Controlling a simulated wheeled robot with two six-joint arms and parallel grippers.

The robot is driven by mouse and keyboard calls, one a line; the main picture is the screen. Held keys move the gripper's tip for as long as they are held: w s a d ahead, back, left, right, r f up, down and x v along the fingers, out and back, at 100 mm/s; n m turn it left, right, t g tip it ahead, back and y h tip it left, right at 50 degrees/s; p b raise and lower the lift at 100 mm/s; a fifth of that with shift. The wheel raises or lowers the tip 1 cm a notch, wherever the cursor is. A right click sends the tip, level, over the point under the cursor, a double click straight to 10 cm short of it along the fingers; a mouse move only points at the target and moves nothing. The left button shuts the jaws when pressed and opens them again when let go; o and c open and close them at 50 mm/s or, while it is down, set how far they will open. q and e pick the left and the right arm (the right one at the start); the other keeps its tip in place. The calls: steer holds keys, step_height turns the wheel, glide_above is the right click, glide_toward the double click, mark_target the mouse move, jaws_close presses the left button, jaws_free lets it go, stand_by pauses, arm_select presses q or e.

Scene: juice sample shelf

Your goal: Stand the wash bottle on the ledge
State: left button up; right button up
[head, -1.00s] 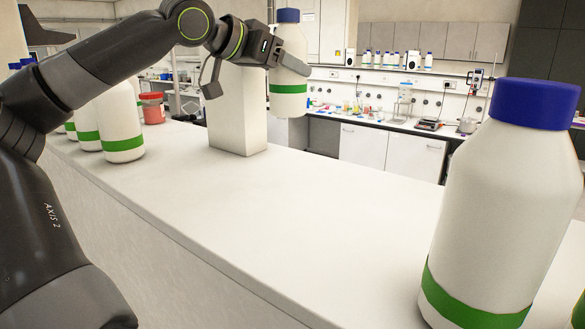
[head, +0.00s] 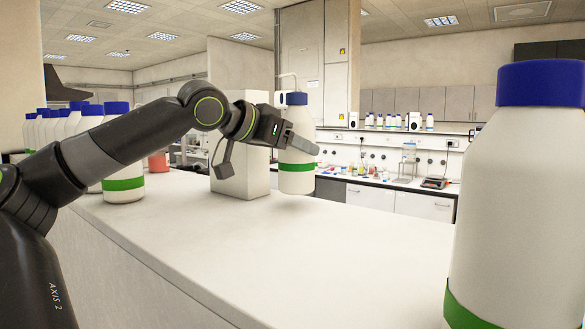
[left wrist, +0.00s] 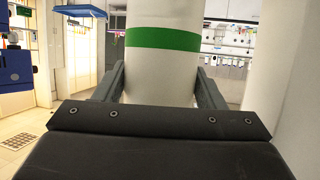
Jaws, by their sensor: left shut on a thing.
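The wash bottle (head: 296,179) is white with a green band, a blue cap and a thin bent spout on top. My left gripper (head: 300,147) is shut around its upper body and holds it upright. The bottle's base is low over the white ledge (head: 330,245), with a shadow beneath; a small gap seems to show. In the left wrist view the bottle (left wrist: 160,75) stands between the two fingers of the left gripper (left wrist: 160,88), its green band facing me and its base and cap out of frame. My right gripper is not in view.
A white block (head: 240,180) stands on the ledge just left of the held bottle. A large blue-capped bottle (head: 520,190) stands close at the right. Several similar bottles (head: 124,180) and a red container (head: 158,162) are at the left. The middle of the ledge is clear.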

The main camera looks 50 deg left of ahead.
mark_target(282, 156)
arm_select(q)
step_height(282, 156, down, 2)
steer(key=shift+f+b, duration=0.25)
steer(key=shift+b, duration=0.55)
steer(key=shift+a+f, duration=0.1)
steer(key=shift+f, duration=0.05)
steer(key=o, duration=1.3)
steer(key=shift+f, duration=0.1)
